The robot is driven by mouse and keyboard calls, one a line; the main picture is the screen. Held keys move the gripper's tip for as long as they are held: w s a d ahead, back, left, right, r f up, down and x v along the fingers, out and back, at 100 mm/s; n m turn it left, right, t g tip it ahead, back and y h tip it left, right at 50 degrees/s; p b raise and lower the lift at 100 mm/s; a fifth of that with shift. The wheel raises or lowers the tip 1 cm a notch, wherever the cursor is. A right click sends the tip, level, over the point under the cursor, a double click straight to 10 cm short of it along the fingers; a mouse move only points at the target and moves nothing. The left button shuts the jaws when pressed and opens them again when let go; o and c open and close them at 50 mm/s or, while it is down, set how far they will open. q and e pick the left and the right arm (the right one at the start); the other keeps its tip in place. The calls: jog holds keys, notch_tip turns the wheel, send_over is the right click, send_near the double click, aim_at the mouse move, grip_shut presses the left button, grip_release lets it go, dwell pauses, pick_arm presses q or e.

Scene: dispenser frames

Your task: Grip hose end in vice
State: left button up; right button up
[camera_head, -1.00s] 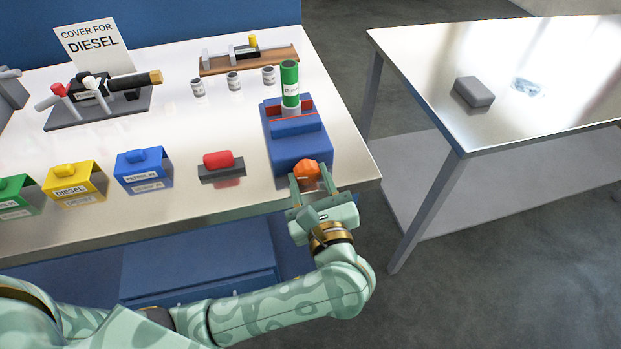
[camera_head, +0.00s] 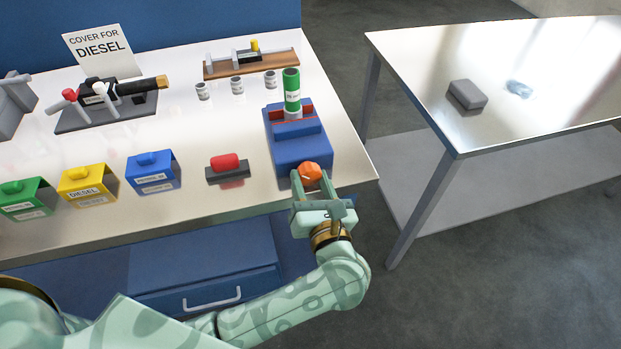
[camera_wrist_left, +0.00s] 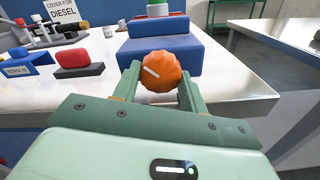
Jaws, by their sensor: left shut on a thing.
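The blue vice (camera_head: 297,140) stands at the right end of the workbench, with red jaw faces (camera_head: 272,114). The green hose end (camera_head: 292,88) stands upright between the jaws, its grey lower part in the gap. I cannot tell whether the jaws touch it. The orange faceted knob (camera_head: 310,171) is at the vice's front; it also shows in the left wrist view (camera_wrist_left: 161,72) with a white mark slanting on its face. My left gripper (camera_head: 314,183) is shut on the knob, one finger on each side. My right gripper is not in view.
Green (camera_head: 26,200), yellow (camera_head: 88,184) and blue (camera_head: 153,172) covers and a red-topped block (camera_head: 226,167) stand left of the vice. Small cans (camera_head: 237,86) stand behind. A second table (camera_head: 540,110) on the right holds a grey block (camera_head: 467,95).

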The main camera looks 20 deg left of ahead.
pick_arm(q)
jog(key=shift+m, duration=0.3)
jog(key=o, duration=0.9)
jog(key=shift+o, duration=0.3)
jog(key=shift+f, duration=0.1)
